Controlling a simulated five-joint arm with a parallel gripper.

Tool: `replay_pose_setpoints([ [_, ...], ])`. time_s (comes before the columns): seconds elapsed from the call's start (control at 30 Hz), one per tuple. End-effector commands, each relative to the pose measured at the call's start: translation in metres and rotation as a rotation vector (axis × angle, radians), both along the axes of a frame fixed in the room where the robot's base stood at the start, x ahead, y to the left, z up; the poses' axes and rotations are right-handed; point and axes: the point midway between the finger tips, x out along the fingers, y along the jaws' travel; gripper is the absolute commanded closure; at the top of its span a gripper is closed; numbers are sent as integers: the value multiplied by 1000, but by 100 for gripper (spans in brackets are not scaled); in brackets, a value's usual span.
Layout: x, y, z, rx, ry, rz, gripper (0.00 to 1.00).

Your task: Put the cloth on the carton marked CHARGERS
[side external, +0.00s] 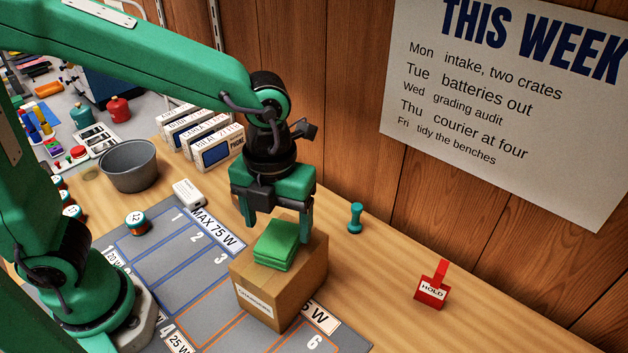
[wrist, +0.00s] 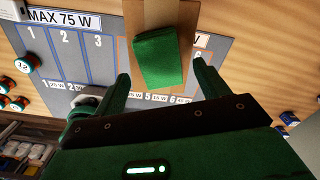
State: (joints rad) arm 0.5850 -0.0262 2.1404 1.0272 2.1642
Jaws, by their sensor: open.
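The green folded cloth (side external: 276,243) lies on top of a brown cardboard carton (side external: 285,290) in the side view. The carton's front label is too blurred to read surely, but looks like CHARGERS. In the wrist view the cloth (wrist: 158,57) rests on the carton (wrist: 160,14), beyond my finger tips. My gripper (side external: 275,231) is open and empty above the carton, with its fingers around and just above the cloth in the side view. In the wrist view my gripper (wrist: 160,82) has its fingers spread apart, with the cloth between and ahead of them. No contact is visible.
The carton stands on a grey mat (side external: 150,250) with numbered bays. A red HOLD tag (side external: 431,288) and a teal stamp-like piece (side external: 356,218) stand to the right. A grey bowl (side external: 130,165), white charger (side external: 188,193) and phone boxes (side external: 217,150) are at the left. Bench at right is mostly clear.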

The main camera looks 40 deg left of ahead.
Motion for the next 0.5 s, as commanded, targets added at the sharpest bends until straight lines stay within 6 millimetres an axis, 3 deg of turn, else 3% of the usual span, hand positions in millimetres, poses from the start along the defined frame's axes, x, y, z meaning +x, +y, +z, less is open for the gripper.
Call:
replay_pose_setpoints([
  [0.3, 1, 0, 53, -3, -3, 0, 26],
  [0.5, 0, 0, 75, -1, -2, 0, 26],
])
